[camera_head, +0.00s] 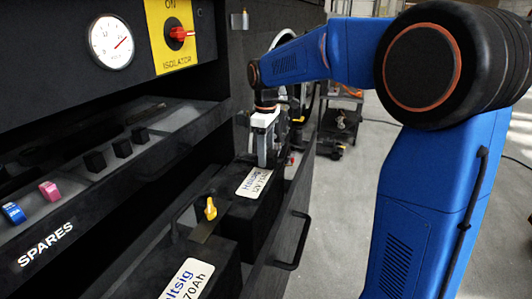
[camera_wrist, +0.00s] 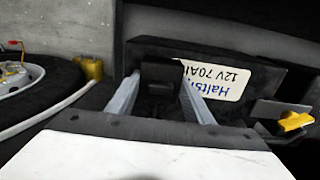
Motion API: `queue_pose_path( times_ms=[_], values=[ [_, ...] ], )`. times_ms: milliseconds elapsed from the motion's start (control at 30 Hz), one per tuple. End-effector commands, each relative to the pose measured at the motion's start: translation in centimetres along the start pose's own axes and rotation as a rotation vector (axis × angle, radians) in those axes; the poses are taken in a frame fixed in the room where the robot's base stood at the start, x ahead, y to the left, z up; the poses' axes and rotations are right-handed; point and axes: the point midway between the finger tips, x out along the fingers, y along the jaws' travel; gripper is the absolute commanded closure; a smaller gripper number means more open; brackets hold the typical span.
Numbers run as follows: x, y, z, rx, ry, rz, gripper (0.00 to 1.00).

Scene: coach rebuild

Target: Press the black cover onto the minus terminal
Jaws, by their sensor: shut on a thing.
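My gripper (camera_head: 264,160) points down at the far battery (camera_head: 256,207) in the open tray. In the wrist view my gripper (camera_wrist: 160,88) has its two grey fingers on either side of a small black cover (camera_wrist: 161,72) and is shut on it. The cover sits at the edge of the black battery (camera_wrist: 150,48), next to its white label (camera_wrist: 222,78). The minus terminal is not visible; the cover and fingers hide that spot. I cannot tell whether the cover touches the terminal.
A yellow-handled piece (camera_head: 210,209) stands between the far battery and the near battery (camera_head: 185,279). The SPARES drawer (camera_head: 95,190) holds black blocks (camera_head: 122,148), a blue fuse (camera_head: 13,212) and a pink fuse (camera_head: 49,190). A red isolator switch (camera_head: 180,33) is above. A pale cable (camera_wrist: 52,112) runs beside the battery.

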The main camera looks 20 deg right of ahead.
Motion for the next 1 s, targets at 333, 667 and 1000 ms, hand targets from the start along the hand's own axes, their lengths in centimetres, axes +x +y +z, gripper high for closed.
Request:
queue_pose_path(
  times_ms=[333, 667, 1000],
  values=[
    [0.31, 0.01, -0.01, 0.0, 0.0, 0.0, 0.75],
    [0.41, 0.01, -0.01, 0.0, 0.0, 0.0, 0.75],
    [0.4, 0.01, -0.01, 0.0, 0.0, 0.0, 0.32]
  ],
)
